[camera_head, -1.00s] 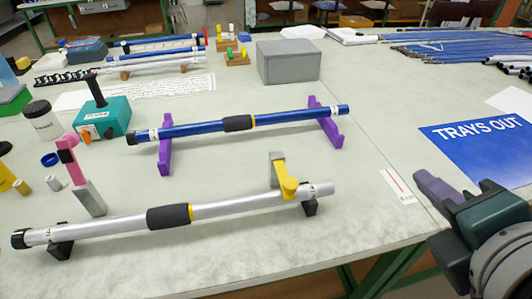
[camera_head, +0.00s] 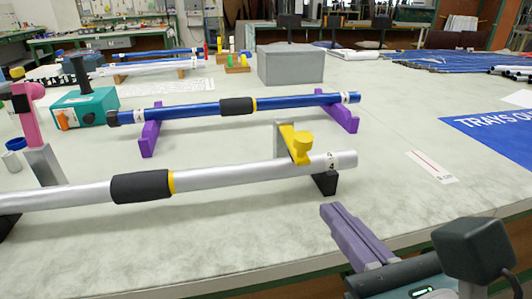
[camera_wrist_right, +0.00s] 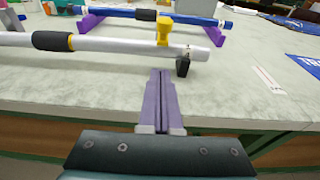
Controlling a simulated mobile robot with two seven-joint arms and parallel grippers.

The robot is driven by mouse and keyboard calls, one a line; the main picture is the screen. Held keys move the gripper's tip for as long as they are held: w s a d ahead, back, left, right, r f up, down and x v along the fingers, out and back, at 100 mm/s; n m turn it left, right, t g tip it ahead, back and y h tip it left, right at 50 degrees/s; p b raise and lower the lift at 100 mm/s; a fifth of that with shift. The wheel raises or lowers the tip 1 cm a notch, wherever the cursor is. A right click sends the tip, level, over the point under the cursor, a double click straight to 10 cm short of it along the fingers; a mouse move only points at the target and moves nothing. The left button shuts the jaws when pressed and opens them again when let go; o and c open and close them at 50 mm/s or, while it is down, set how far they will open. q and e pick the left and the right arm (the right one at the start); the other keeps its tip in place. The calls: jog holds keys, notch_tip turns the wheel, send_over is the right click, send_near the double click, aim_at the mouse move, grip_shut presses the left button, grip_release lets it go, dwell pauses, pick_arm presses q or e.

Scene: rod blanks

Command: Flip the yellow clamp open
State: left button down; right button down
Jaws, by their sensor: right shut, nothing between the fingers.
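The yellow clamp (camera_head: 295,143) sits near the right end of the silver rod (camera_head: 225,177), its arm lying over the rod with a round knob on top. Its grey post (camera_head: 279,135) stands just behind the rod. The clamp also shows in the right wrist view (camera_wrist_right: 163,30). My right gripper (camera_head: 335,212) has purple fingers pressed together and empty. It is in front of the rod's right end, below and right of the clamp, not touching it. In the right wrist view its fingers (camera_wrist_right: 160,80) point toward the rod. My left gripper is not in view.
A black support (camera_head: 324,182) holds the silver rod's right end. A pink clamp (camera_head: 32,115) stands at the left. A blue rod (camera_head: 285,102) lies behind on purple stands (camera_head: 343,118). A grey box (camera_head: 290,65) stands farther back. The table front is clear.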

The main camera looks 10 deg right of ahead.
aim_at(298, 170)
jog(key=shift+w, duration=0.1)
jog(key=w, duration=0.3)
jog(key=w+f, duration=0.1)
jog(key=w, duration=0.2)
jog(key=w+f+b, duration=0.1)
jog(key=w, duration=0.2)
jog(key=shift+w+a, duration=0.1)
jog(key=shift+w, duration=0.25)
